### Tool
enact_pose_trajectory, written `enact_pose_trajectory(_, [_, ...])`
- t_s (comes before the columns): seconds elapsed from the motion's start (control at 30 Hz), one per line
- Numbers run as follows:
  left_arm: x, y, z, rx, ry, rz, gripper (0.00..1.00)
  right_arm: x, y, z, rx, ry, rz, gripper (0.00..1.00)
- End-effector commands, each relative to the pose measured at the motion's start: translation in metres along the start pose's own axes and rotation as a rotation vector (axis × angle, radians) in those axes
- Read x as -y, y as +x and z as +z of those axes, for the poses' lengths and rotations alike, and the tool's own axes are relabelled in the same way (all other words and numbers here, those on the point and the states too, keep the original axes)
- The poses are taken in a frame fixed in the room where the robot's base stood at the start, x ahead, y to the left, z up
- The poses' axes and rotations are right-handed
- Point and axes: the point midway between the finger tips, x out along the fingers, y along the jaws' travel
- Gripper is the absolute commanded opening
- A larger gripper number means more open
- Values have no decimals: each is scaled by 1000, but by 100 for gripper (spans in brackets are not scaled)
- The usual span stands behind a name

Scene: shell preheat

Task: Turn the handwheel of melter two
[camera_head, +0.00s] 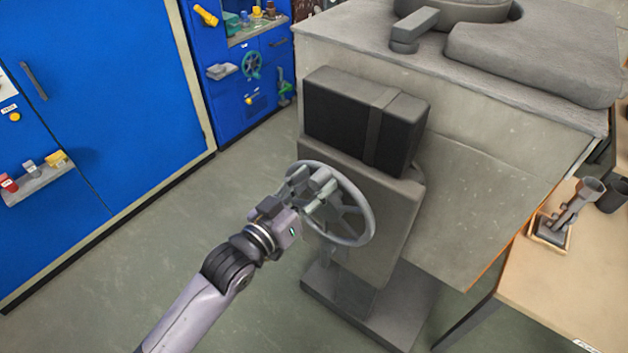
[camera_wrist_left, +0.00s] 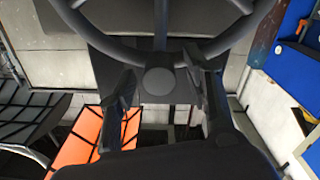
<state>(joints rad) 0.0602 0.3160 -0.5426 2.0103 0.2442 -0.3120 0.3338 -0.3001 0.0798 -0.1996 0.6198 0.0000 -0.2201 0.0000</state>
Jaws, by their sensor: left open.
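The grey handwheel (camera_head: 367,213) is mounted on the front of a grey pedestal unit (camera_head: 392,250) in the middle of the head view. My left gripper (camera_head: 318,194) is at the wheel's left part, its open fingers covering some of the rim and spokes. I cannot tell whether the fingers touch the wheel. No label that names the melter is readable. My right gripper is not in view.
A large grey block (camera_head: 480,180) stands behind and right of the pedestal. A wooden table (camera_head: 570,285) with a small tool stand is at the right. Blue cabinets (camera_head: 110,90) line the left, one carrying a small teal wheel (camera_head: 252,65). The floor at left is clear.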

Motion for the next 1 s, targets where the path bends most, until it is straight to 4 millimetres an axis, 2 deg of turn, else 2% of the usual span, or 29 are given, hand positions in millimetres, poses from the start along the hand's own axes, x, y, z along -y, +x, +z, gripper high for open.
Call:
enact_pose_trajectory(0.33, [0, 3, 0, -1, 0, 1, 45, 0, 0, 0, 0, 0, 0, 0])
enact_pose_trajectory(1.0, [0, 3, 0, -1, 0, 0, 0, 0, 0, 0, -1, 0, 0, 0])
